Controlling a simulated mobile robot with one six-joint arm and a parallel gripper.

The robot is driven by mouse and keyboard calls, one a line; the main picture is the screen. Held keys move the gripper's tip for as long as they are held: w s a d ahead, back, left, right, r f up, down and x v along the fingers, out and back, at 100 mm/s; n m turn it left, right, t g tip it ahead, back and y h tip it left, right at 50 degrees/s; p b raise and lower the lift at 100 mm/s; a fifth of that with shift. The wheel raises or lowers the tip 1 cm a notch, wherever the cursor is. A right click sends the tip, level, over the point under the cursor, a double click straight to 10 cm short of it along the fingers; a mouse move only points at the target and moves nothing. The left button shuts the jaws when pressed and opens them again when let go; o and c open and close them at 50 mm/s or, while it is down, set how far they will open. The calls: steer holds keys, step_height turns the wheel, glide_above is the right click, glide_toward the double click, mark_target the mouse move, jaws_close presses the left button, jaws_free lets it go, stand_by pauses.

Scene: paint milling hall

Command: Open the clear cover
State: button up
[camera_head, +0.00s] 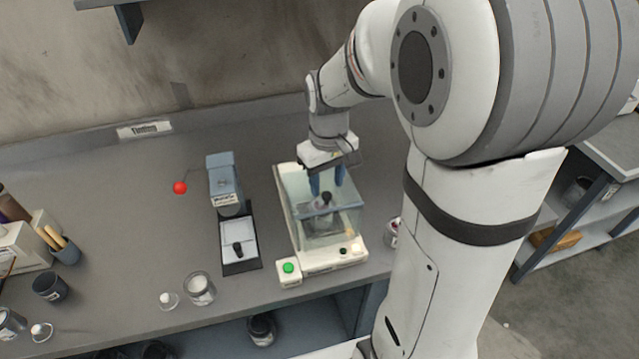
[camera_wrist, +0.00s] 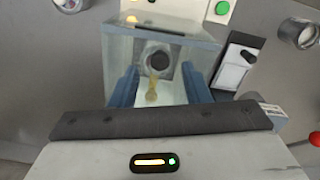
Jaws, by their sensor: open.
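The clear cover (camera_head: 345,222) is a see-through box standing on a pale machine base (camera_head: 335,262) on the bench. It looks closed; it also shows in the wrist view (camera_wrist: 118,48). My gripper (camera_head: 327,188) points down over the cover's back part, its two blue fingers apart. In the wrist view the fingers (camera_wrist: 160,78) stand on either side of a dark round knob (camera_wrist: 159,62) with a yellowish stem below it. I cannot tell whether the knob sits on the cover or inside it, or whether the fingers touch anything.
A blue-grey device (camera_head: 222,178) with a white plate stands left of the machine. A green button box (camera_head: 289,270) sits at the machine's front left corner. A glass jar (camera_head: 199,289) and a red ball (camera_head: 180,187) are further left. A can (camera_head: 392,232) stands close on the right.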

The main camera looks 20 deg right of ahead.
mark_target(321, 201)
steer(key=shift+f, duration=1.45)
steer(key=shift+c, duration=0.4)
jaws_close()
